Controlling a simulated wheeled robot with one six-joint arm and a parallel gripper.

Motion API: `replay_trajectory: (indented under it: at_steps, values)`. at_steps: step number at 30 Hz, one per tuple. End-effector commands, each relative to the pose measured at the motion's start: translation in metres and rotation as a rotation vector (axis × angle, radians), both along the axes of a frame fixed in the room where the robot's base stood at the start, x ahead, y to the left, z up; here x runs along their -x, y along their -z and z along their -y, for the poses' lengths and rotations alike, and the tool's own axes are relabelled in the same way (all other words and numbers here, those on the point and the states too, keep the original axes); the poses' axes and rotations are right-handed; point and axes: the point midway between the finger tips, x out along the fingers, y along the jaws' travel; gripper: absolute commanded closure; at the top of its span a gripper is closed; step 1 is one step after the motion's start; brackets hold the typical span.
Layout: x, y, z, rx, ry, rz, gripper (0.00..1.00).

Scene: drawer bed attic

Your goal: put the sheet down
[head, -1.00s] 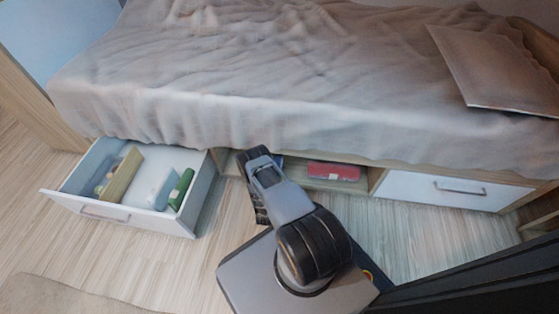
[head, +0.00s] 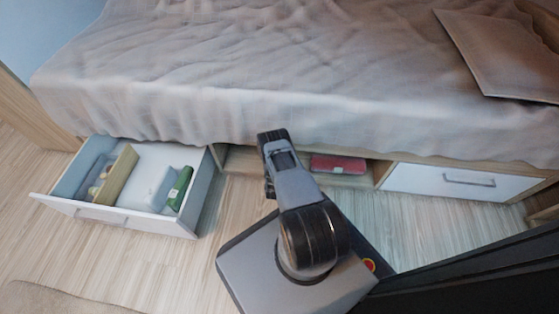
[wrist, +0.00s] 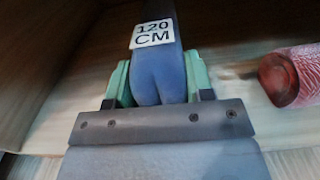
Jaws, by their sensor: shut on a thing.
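The sheet (wrist: 160,72) is a blue folded bundle with a white "120 CM" label on it in the wrist view. My gripper (wrist: 158,88) has green fingers, one on each side of the bundle, and is shut on it. The sheet is over the pale floor of the open compartment (head: 342,181) under the bed; I cannot tell whether it rests on it. In the head view my arm hides the sheet and the fingers.
A red rolled thing (wrist: 292,76) lies right of the sheet; it also shows in the head view (head: 338,164). A drawer (head: 128,219) stands open at left, holding a wooden divider (head: 116,176) and a green roll (head: 180,187). A closed drawer (head: 440,182) is at right. The bed (head: 300,75) overhangs.

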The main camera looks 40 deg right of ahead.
Motion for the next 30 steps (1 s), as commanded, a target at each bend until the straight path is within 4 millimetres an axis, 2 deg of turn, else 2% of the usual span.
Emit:
replay_trajectory:
  at_steps: [1,2,14,15,23,30]
  values:
    - [-0.001,0.0105,0.0012,0.003,0.001,0.006,0.92]
    - [-0.0009,0.012,0.0016,0.003,0.002,0.006,0.92]
    - [0.0002,0.0126,0.0027,0.003,0.006,0.006,0.92]
    - [0.0006,0.0136,0.0026,0.001,0.006,0.003,0.5]
    - [0.0005,0.0133,0.0026,0.001,0.006,0.003,0.27]
    - [0.0003,0.0123,0.0026,0.001,0.006,0.004,0.27]
